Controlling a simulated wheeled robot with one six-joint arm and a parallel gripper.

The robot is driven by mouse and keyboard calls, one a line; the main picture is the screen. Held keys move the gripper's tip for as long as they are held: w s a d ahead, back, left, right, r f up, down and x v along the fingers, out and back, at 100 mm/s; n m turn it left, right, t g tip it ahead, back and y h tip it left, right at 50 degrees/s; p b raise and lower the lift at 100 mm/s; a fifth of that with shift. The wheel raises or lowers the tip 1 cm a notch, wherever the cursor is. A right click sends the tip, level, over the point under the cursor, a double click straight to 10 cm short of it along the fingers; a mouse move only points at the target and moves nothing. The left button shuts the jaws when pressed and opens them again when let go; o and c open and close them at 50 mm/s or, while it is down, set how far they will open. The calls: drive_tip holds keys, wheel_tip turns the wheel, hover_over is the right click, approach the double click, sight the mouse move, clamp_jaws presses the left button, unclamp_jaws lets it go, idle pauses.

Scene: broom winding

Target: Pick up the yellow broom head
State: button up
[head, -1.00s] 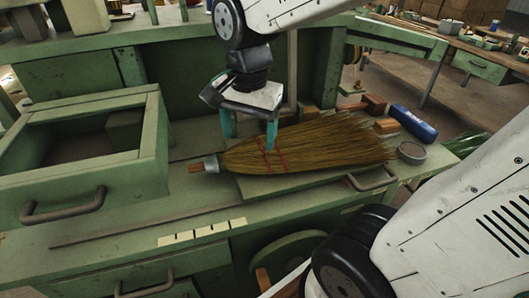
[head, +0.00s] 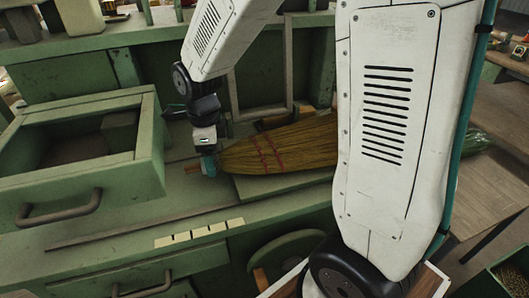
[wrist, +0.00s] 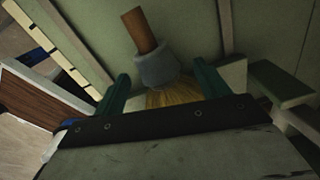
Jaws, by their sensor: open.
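The yellow broom head (head: 290,147) lies flat on the green bench, its straw fanning right behind my arm. Red stitching crosses the straw. Its narrow left end has a grey collar and a short wooden stub (head: 192,168). My gripper (head: 208,166) is at this narrow end, pointing down. In the wrist view, my gripper (wrist: 157,92) is open. Its two teal fingers stand on either side of the straw just below the grey collar (wrist: 156,69), with the wooden stub (wrist: 139,29) beyond. I cannot tell whether either finger touches the broom.
An open green drawer box (head: 80,160) with a dark handle stands at the left. A long thin rod (head: 140,228) lies along the bench front. The bench top between them is clear. My own arm hides the bench's right part.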

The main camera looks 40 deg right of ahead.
wheel_tip(320, 180, down, 2)
drive_tip(key=shift+f, duration=0.1)
drive_tip(key=c, duration=1.3)
drive_tip(key=shift+o, duration=0.3)
drive_tip(key=shift+r, duration=0.2)
